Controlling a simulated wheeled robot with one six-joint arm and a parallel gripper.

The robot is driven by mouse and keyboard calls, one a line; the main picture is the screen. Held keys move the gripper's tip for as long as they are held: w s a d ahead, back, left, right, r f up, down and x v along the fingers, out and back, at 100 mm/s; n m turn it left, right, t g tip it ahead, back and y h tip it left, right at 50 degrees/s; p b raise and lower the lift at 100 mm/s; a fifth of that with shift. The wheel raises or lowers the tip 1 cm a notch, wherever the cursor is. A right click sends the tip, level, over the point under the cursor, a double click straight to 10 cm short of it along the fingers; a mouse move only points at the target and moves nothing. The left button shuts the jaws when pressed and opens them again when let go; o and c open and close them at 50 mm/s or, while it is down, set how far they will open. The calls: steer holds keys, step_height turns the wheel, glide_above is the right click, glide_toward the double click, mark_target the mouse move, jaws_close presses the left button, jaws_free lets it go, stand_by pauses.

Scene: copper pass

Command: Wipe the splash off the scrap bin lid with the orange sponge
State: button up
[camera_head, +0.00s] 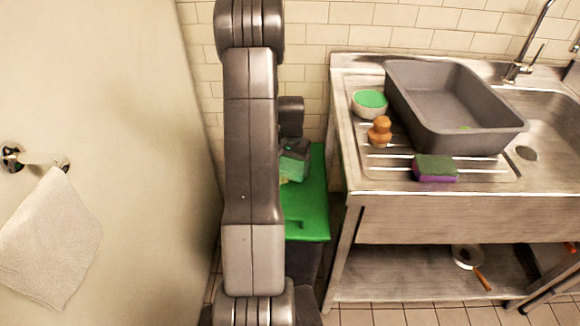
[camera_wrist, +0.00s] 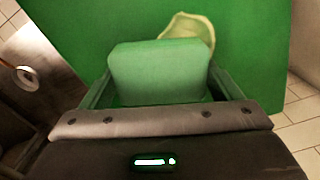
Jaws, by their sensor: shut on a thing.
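My gripper (camera_head: 296,150) is shut on a green sponge (camera_wrist: 160,72), not an orange one. The sponge is between the two fingers in the wrist view and also shows in the head view (camera_head: 292,168). It is low over the green scrap bin lid (camera_head: 306,208); I cannot tell whether it touches. A pale yellow-green splash (camera_wrist: 192,26) on the lid lies just beyond the sponge, partly hidden by it. I see no orange sponge; a purple sponge with a dark green top (camera_head: 435,168) lies on the drainboard.
The steel sink unit (camera_head: 455,215) stands right of the bin, bearing a grey tub (camera_head: 450,137), a bowl with green contents (camera_head: 369,103) and a brown wooden-looking brush (camera_head: 380,131). A pan (camera_head: 467,257) is on its lower shelf. A cloth (camera_head: 50,240) hangs at left.

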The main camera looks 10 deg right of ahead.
mark_target(290, 166)
steer(key=shift+a+r, duration=0.15)
steer(key=shift+r, duration=0.65)
steer(key=shift+r+p, duration=1.6)
steer(key=shift+r, duration=0.85)
